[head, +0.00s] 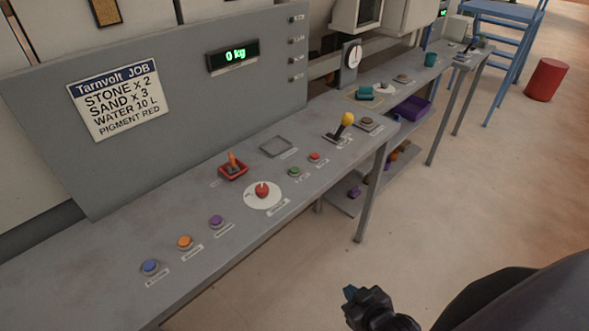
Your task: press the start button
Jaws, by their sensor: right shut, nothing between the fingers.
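A small green button (295,171) sits on the sloping grey console (120,245), with a small red button (314,156) just behind it to the right. Their labels are too small to read, so I cannot tell for certain which is the start button. My right gripper (350,292) is shut and empty at the bottom of the view, over the floor in front of the console. It is well apart from every button. My left gripper is not in view.
A red dial (262,190), red lever (233,166) and yellow-knobbed lever (345,123) stand on the console. Blue (150,266), orange (184,242) and purple (216,221) buttons line its front. A display (233,55) reads 0 kg. Floor in front is clear.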

